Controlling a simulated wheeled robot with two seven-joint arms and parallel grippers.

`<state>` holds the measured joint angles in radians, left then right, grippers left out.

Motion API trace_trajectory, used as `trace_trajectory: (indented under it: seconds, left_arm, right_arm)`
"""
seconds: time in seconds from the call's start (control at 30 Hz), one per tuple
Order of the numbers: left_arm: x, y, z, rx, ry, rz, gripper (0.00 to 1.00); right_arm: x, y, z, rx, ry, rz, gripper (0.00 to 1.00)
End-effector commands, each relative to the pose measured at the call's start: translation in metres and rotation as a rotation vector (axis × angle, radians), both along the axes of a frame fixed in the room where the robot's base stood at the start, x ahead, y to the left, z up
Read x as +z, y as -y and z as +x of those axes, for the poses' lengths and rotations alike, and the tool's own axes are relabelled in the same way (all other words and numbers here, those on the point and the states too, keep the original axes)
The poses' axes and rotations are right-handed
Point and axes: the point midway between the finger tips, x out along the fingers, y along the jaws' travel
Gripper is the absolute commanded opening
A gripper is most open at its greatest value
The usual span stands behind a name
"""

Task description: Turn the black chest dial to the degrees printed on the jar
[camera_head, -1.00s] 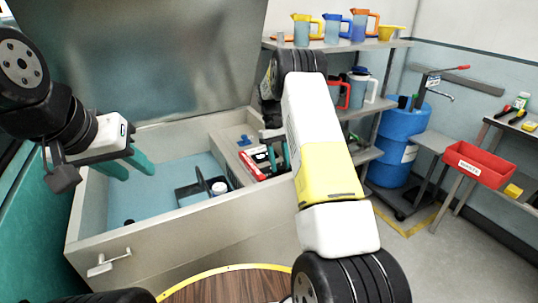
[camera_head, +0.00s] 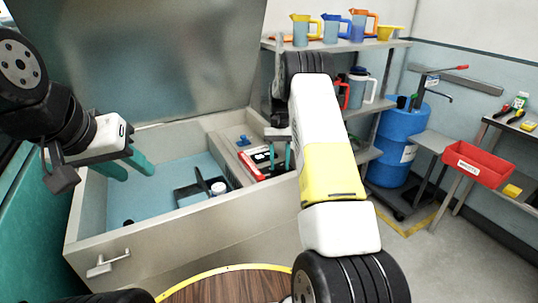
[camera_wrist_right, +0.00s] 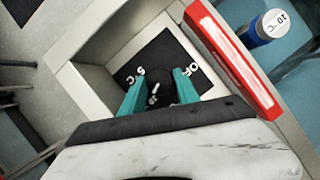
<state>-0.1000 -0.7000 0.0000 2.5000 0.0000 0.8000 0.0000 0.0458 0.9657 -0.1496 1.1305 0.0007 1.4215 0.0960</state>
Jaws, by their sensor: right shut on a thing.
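The open chest (camera_head: 150,235) has a blue interior and a black dial panel (camera_head: 262,153) on its right ledge. In the right wrist view the panel (camera_wrist_right: 150,58) shows white "OFF" and "5°C" prints. The black dial (camera_wrist_right: 160,88) has a white mark and sits between the teal fingers of my right gripper (camera_wrist_right: 160,90), which is shut on it. The jar (camera_wrist_right: 268,28) has a blue body and a white lid printed "10" and "°C", seen rotated; its white lid shows in the head view (camera_head: 218,188). My left gripper (camera_head: 128,165) is open and empty over the chest's left side.
A red strip (camera_wrist_right: 232,58) lies between the panel and the jar. A black holder (camera_head: 190,193) stands beside the jar in the chest. Shelves with jugs (camera_head: 330,28), a blue barrel (camera_head: 395,140) and a red bin (camera_head: 475,163) stand to the right.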

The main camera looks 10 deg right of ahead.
Motion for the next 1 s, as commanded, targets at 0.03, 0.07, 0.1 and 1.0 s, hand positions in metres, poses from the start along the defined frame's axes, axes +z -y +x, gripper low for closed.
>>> trace_trajectory:
  seconds: [0.03,0.07,0.1,1.0]
  left_arm:
    - [0.000,0.000,0.000,0.000,0.000,0.000,0.36]
    - [0.000,0.000,0.000,0.000,0.000,0.000,0.36]
    - [0.000,0.000,0.000,0.000,0.000,0.000,0.36]
    - [0.000,0.000,0.000,0.000,0.000,0.000,0.36]
  right_arm:
    - [0.000,-0.001,0.001,0.000,0.003,0.000,0.00]
    - [0.000,-0.001,0.001,0.000,0.003,0.000,0.00]
    - [0.000,-0.001,0.001,0.001,0.003,0.001,0.00]
    - [0.043,0.004,0.019,0.001,0.005,0.000,0.59]
